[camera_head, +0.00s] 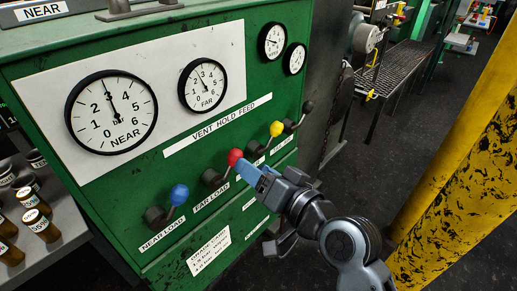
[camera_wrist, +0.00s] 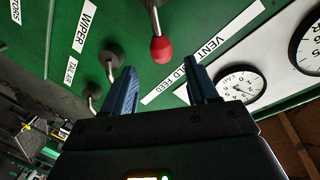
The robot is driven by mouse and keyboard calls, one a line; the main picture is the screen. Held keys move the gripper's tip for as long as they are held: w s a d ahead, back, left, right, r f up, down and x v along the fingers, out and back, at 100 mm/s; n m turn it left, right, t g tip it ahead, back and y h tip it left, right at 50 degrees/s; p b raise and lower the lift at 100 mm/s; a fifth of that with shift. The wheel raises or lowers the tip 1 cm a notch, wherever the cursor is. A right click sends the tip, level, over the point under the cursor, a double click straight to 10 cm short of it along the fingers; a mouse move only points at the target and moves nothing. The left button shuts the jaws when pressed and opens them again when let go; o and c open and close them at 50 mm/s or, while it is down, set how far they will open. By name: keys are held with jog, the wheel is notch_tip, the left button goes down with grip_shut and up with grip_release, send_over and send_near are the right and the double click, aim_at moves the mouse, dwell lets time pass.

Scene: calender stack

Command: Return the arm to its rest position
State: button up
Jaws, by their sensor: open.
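My gripper (camera_head: 250,172) is at the end of my arm, in front of the green control panel (camera_head: 150,195). In the wrist view its two blue fingers (camera_wrist: 157,92) are spread apart with nothing between them. The red knob (camera_head: 235,157) of the far load lever is close to the fingertips in the head view. In the wrist view the red knob (camera_wrist: 162,49) shows ahead of the gap between the fingers, apart from both. My arm reaches in from the lower right.
A blue knob (camera_head: 179,195), a yellow knob (camera_head: 276,129) and a black knob (camera_head: 309,107) stand out from the panel near my gripper. Brown bottles (camera_head: 40,224) stand on a shelf at left. A yellow post (camera_head: 462,170) rises at right. Dark floor lies between panel and post.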

jog(key=s+d+f+m+t+h, duration=0.1)
jog(key=s+d+f+h, duration=0.35)
jog(key=s+d, duration=0.5)
jog(key=s+d+f+m+t+h, duration=0.1)
jog(key=s+d+f+h, duration=0.2)
jog(key=s+d+f, duration=0.45)
jog(key=s+d+r+h, duration=0.1)
jog(key=s+d+r, duration=0.1)
jog(key=s, duration=0.5)
jog(key=s+d+r+n+h, duration=0.1)
jog(key=s+r, duration=0.3)
jog(key=s, duration=0.4)
jog(key=s+d+r+n+h, duration=0.1)
jog(key=s+d+r, duration=0.2)
jog(key=s, duration=0.5)
jog(key=shift+s+r, duration=0.15)
jog(key=shift+r, duration=0.15)
